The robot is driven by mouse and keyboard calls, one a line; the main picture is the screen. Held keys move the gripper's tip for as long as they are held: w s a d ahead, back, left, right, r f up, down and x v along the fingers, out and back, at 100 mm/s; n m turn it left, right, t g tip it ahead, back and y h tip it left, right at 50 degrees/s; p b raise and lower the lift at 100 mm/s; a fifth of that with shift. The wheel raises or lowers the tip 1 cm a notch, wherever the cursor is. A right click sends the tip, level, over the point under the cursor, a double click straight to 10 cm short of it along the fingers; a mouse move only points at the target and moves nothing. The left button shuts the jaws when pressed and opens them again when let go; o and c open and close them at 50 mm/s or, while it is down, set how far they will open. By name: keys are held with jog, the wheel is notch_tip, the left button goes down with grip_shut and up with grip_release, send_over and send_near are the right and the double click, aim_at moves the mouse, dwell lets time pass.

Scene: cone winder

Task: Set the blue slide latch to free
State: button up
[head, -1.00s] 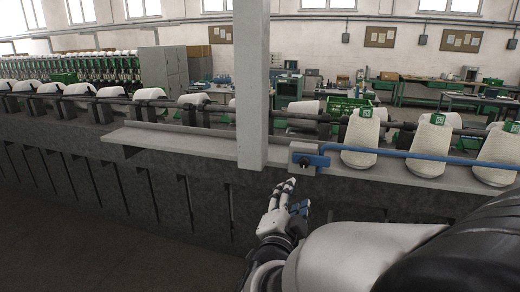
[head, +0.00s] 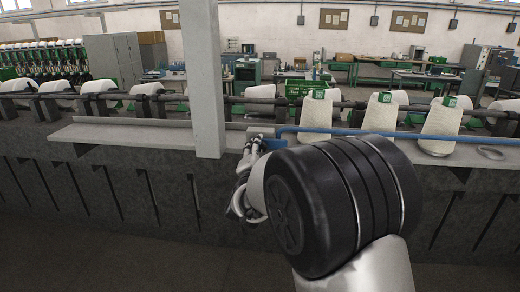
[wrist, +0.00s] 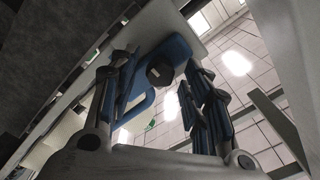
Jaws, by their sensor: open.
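The blue slide latch (head: 274,143) is on the front edge of the machine's ledge, just right of a grey post. In the head view my gripper and arm cover most of it. In the wrist view the blue latch plate (wrist: 178,50) and its dark round knob (wrist: 160,71) show ahead. My gripper (head: 254,147) is right at the latch; in the wrist view its two fingers (wrist: 158,62) are spread and empty, with the knob between them in the picture. I cannot tell whether either finger touches it. The latch's setting cannot be read.
A blue rail (head: 318,131) runs right from the latch, past white cones (head: 381,112) with green labels. A grey post (head: 203,80) stands close left of my gripper. The ledge (head: 120,134) continues left, with no cones on that part. A ring-shaped piece (head: 490,153) lies on the right.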

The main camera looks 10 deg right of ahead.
jog(key=shift+w+d, duration=0.15)
jog(key=shift+w, duration=0.3)
grip_shut()
dwell(0.3)
